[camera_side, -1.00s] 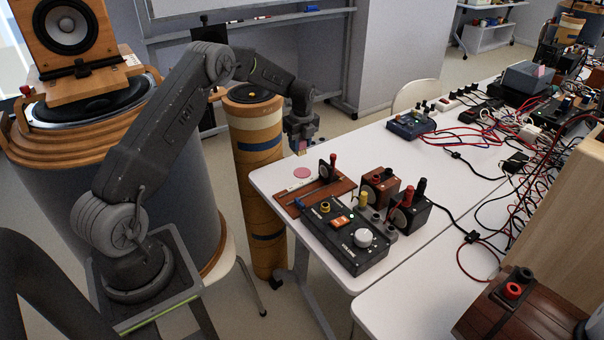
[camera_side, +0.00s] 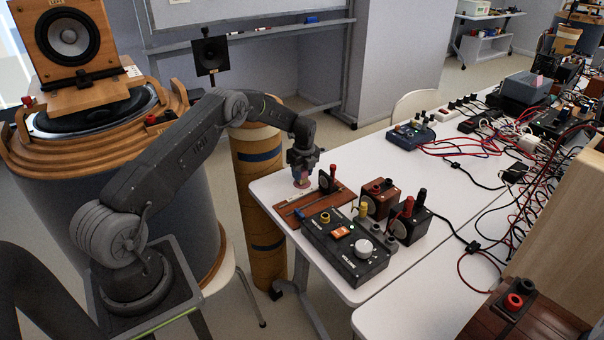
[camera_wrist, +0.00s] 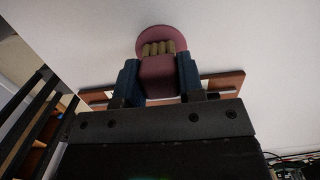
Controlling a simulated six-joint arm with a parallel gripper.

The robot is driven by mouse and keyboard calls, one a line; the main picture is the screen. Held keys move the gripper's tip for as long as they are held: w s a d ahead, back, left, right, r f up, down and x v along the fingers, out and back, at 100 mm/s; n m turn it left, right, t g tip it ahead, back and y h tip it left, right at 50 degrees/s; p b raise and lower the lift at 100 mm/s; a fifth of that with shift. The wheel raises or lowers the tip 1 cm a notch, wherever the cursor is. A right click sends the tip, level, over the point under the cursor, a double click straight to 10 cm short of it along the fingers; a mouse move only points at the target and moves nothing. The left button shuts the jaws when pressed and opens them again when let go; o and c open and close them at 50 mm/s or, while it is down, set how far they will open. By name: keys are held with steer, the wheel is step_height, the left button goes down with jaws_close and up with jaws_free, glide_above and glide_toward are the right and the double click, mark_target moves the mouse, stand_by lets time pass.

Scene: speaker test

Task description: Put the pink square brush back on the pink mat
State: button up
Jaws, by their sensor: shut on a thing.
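My gripper (camera_side: 302,169) is shut on the pink square brush (camera_wrist: 158,80), which sits between its two blue fingers in the wrist view. The brush's tan bristles (camera_wrist: 160,47) point away from my wrist toward the round pink mat (camera_wrist: 166,31). The mat lies flat on the white table, and the bristles overlap its near part in the wrist view. In the side view my gripper is low over the mat and hides much of it and of the brush. I cannot tell whether the bristles touch the mat.
A brown wooden board (camera_side: 290,212) with an upright black part lies close beside my gripper. A black control box (camera_side: 345,247) and brown boxes with terminals (camera_side: 377,199) stand nearby. Cables crowd the right side. The white table (camera_side: 355,160) is clear behind my gripper.

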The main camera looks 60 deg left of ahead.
steer(key=shift+f, duration=0.25)
steer(key=shift+f, duration=0.2)
steer(key=o, duration=0.9)
steer(key=shift+r, duration=0.1)
